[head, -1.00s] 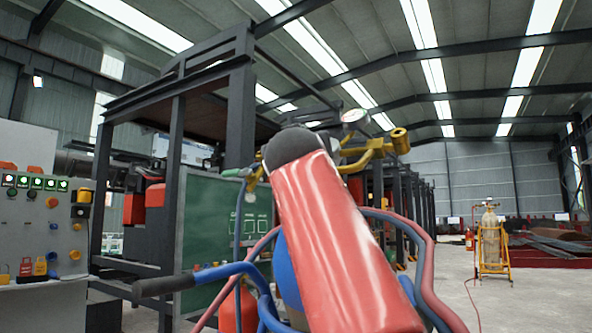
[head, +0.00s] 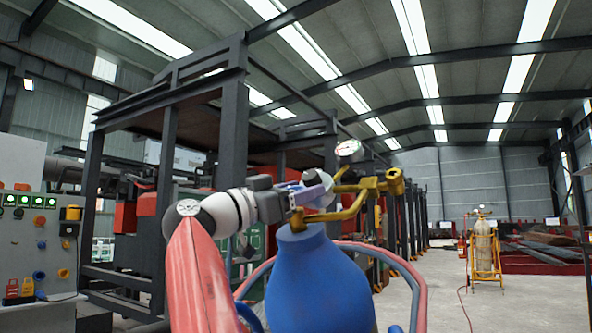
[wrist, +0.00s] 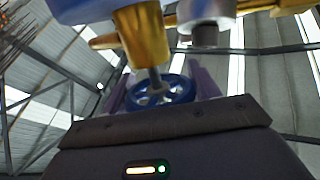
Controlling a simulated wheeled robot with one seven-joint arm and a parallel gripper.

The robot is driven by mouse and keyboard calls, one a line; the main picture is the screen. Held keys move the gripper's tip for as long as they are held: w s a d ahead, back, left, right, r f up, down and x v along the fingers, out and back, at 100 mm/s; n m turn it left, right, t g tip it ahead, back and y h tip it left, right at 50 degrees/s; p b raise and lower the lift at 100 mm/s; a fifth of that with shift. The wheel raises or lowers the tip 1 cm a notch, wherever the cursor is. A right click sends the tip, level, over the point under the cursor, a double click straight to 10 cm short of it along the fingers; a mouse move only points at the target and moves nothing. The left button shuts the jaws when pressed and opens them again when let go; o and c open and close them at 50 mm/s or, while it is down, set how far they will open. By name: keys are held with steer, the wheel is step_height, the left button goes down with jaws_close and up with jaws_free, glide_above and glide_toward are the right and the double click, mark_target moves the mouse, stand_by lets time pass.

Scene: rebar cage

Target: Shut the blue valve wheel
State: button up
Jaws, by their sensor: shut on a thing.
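The blue valve wheel (wrist: 162,93) shows in the wrist view, on a stem below a brass valve body (wrist: 142,38). My gripper (wrist: 160,88) has its purple fingers on either side of the wheel and is shut on it. In the head view my gripper (head: 308,192) reaches in from the left at the brass fittings (head: 345,205) above a blue gas cylinder (head: 318,285). The wheel is hard to make out there, mostly hidden by the fingers and fittings.
A round gauge (head: 349,150) stands just above the fittings. Red and blue hoses (head: 412,285) curve around the cylinder. A control panel (head: 35,240) and a dark steel frame (head: 235,130) stand left. Open floor (head: 440,300) lies right, before a yellow cylinder cart (head: 485,255).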

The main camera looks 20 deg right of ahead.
steer(key=m+g+p, duration=0.1)
steer(key=g, duration=0.1)
steer(key=m+g+p, duration=0.1)
steer(key=p, duration=0.1)
steer(key=m+g+p, duration=0.1)
steer(key=m+g, duration=0.1)
steer(key=shift+s+r+g+p, duration=0.15)
steer(key=shift+r+g+p, duration=0.15)
steer(key=shift+p, duration=0.1)
steer(key=shift+s+f+m+g+p, duration=0.1)
steer(key=shift+f+m+g+p, duration=0.05)
steer(key=shift+m+g+p, duration=0.4)
steer(key=shift+s+f+m+g+p, duration=0.1)
steer(key=shift+f+m+g+p, duration=0.05)
steer(key=shift+m+g+p, duration=0.4)
steer(key=shift+f+g, duration=0.1)
steer(key=shift+g, duration=0.2)
steer(key=o, duration=1)
steer(key=shift+d, duration=0.1)
steer(key=shift+c, duration=0.2)
